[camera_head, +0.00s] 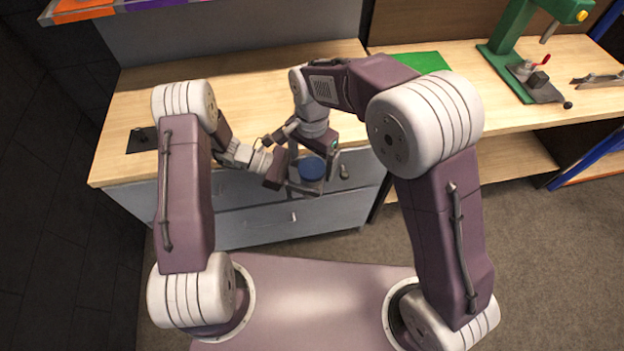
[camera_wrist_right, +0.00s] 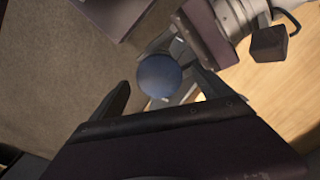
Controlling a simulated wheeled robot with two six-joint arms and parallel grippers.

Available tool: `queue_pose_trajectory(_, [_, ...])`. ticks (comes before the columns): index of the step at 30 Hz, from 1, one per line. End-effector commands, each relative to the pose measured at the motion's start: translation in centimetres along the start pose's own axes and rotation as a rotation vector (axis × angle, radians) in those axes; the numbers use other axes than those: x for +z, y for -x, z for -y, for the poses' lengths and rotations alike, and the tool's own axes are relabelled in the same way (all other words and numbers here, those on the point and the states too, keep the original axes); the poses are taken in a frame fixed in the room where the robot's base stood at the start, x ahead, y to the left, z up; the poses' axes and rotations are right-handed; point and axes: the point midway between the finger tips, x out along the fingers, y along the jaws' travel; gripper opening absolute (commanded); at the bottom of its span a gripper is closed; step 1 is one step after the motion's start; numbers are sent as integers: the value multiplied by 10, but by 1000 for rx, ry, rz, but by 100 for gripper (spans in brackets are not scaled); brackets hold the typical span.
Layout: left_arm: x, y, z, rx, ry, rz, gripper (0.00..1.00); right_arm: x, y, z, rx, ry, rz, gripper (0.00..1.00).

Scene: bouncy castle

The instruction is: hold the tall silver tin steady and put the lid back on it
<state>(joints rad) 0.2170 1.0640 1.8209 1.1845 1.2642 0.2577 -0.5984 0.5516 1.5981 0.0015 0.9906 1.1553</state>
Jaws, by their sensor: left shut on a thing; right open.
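A round blue top (camera_head: 312,168) shows between my grippers in front of the workbench. In the right wrist view it is a plain blue disc (camera_wrist_right: 159,76). I cannot tell whether it is the lid or part of the tin; no tall silver wall shows clearly. My left gripper (camera_head: 303,178) comes in from the left and is shut on the thing with the blue top; its fingers lie on either side in the wrist view. My right gripper (camera_head: 315,160) points down over the blue top, its fingers (camera_wrist_right: 162,88) open and apart, one to each side of it.
The wooden workbench (camera_head: 240,82) lies behind the grippers, mostly bare, with grey drawers (camera_head: 255,220) below. A dark pad (camera_head: 141,140) lies at its left end. A green mat (camera_head: 421,62) and a green press (camera_head: 515,45) stand to the right. Open floor (camera_head: 540,240) lies right.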

Motion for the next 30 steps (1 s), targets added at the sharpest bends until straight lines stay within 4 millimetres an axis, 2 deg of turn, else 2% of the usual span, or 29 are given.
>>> queue_pose_trajectory(9, [0,0,0,0,0,1,0,-1,72,1,-6,0,-2,90])
queue_pose_trajectory(15, [0,0,0,0,0,1,0,0,102,1,-3,0,-1,90])
queue_pose_trajectory(21, [0,0,0,0,0,1,0,0,109,0,-1,-1,0,90])
queue_pose_trajectory(30, [0,0,0,0,0,1,0,-4,106,-4,-1,7,0,90])
